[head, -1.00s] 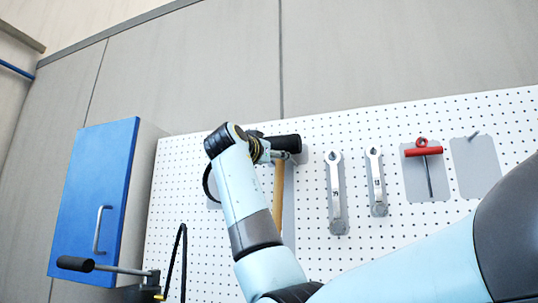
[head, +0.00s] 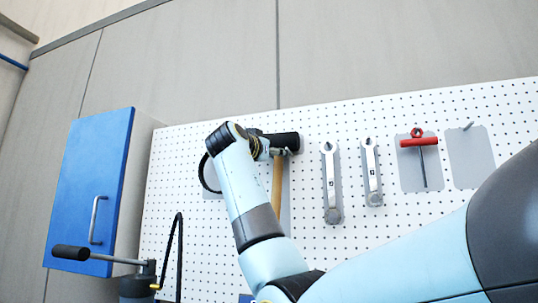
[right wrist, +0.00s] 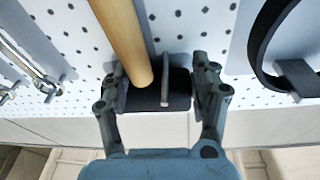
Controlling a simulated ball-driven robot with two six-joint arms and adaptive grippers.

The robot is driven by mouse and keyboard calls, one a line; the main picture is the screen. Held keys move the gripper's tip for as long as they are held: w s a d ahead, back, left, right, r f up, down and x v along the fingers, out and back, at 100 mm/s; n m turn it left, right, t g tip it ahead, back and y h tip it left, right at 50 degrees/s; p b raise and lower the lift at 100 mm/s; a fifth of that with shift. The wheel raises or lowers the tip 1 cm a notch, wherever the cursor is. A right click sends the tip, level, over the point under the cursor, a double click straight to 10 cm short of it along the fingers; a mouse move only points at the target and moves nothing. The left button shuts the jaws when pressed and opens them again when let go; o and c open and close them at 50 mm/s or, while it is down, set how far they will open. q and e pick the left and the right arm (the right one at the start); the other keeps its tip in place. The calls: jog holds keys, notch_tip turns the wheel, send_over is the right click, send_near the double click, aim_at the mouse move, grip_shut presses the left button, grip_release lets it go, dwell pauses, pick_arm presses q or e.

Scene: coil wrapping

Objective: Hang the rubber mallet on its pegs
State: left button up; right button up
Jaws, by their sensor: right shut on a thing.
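The rubber mallet has a black head (head: 286,141) and a wooden handle (head: 277,185) hanging down in front of the white pegboard. My right gripper (head: 268,147) is shut on the head. In the right wrist view the dark head (right wrist: 176,100) lies between the two fingers of the gripper (right wrist: 158,88), and the handle (right wrist: 122,38) runs up the picture. A metal peg (right wrist: 165,66) shows beside the handle, close to the head. A second peg is hidden, and I cannot tell whether the head rests on them. My left gripper is not in view.
Two wrenches (head: 331,185) and a red T-handle tool (head: 418,142) hang right of the mallet. A grey patch (head: 470,160) with a bare peg is farther right. A black loop (right wrist: 262,50) hangs beside the mallet. A blue cabinet (head: 85,190) and crank handle (head: 70,252) are left.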

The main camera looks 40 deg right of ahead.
dwell(0.3)
jog(key=o, duration=1.8)
jog(key=v, duration=1.2)
